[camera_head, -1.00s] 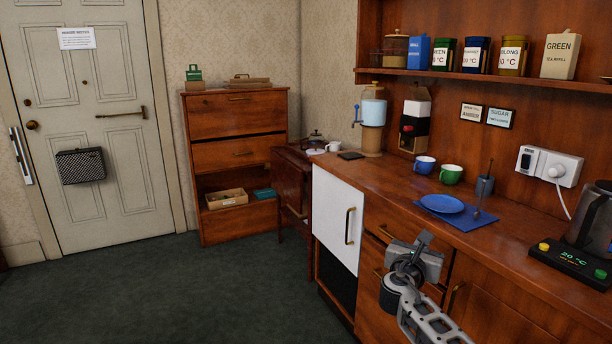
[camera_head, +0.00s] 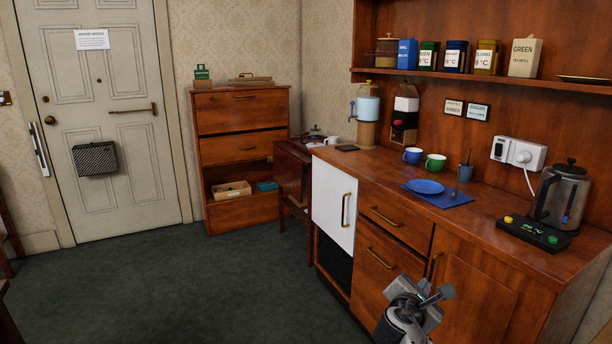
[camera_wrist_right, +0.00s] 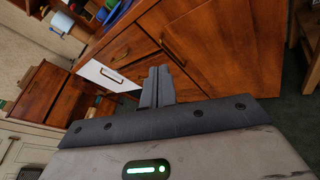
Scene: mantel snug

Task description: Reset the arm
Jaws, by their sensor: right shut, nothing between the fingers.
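My right gripper (camera_head: 436,296) is at the bottom of the head view, in front of the wooden cabinet (camera_head: 475,278) and below its counter. Its fingers are together with nothing between them. In the right wrist view the closed fingers (camera_wrist_right: 157,88) point toward the cabinet doors and drawers, apart from them as far as I can see. My left gripper does not show in the head view.
The counter (camera_head: 375,162) holds a blue plate (camera_head: 426,187) on a blue mat, a blue mug (camera_head: 412,156), a green mug (camera_head: 435,163) and a kettle (camera_head: 561,195) on its base. A white door panel (camera_head: 333,207) is at the cabinet's left. The dark green floor (camera_head: 190,290) is clear.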

